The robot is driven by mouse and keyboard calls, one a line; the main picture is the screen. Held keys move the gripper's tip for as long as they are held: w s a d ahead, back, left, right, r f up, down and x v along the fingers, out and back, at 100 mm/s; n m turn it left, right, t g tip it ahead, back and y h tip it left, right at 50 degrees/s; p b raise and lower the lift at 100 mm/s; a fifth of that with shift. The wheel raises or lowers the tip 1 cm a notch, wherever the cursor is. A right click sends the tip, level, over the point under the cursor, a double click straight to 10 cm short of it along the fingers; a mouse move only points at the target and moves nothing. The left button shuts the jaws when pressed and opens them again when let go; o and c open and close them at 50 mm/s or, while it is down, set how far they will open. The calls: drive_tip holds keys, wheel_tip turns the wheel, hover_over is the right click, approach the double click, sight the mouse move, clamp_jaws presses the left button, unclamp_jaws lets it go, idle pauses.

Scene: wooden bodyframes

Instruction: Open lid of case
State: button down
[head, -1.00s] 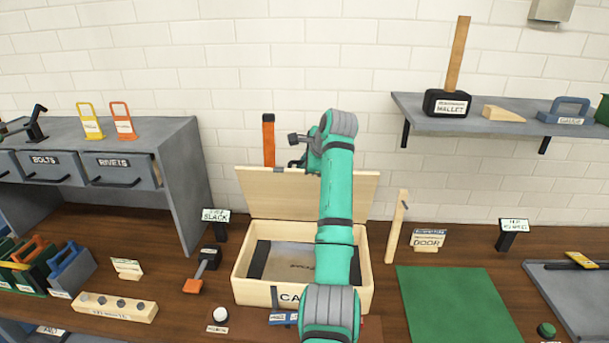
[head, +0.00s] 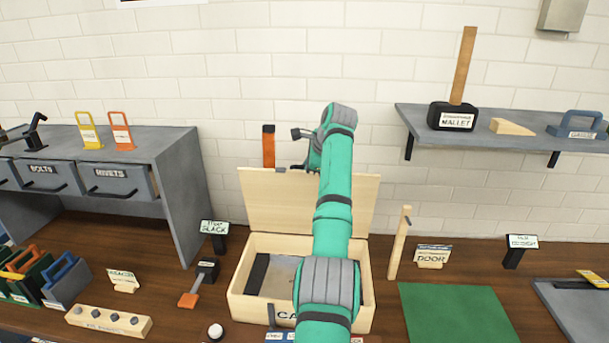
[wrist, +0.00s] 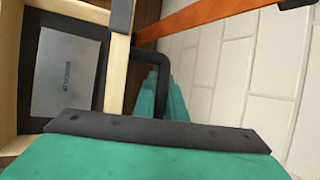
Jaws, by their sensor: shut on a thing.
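The pale wooden case (head: 249,312) stands on the brown bench in the head view. Its lid (head: 275,205) stands raised at the back, roughly upright, and the case is open. A sheet with a dark strip shows inside; the sheet also shows in the wrist view (wrist: 66,75). My gripper (head: 298,166) is at the lid's top edge, shut on the lid; my arm partly hides it. In the wrist view the lid's pale edge (wrist: 118,75) runs beside a dark bent part.
An orange upright tool (head: 268,148) stands behind the lid, close to my gripper. A grey drawer unit (head: 185,190) is at left, and a shelf with a mallet (head: 457,116) is at upper right.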

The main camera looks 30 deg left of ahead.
drive_tip(key=shift+d+f, duration=0.1)
drive_tip(key=shift+f, duration=0.5)
drive_tip(key=c, duration=2.1)
unclamp_jaws()
drive_tip(key=shift+w+r, duration=0.1)
drive_tip(key=shift+r, duration=0.1)
drive_tip(key=v, duration=1)
drive_tip(key=shift+r, duration=0.3)
drive_tip(key=shift+d, duration=0.15)
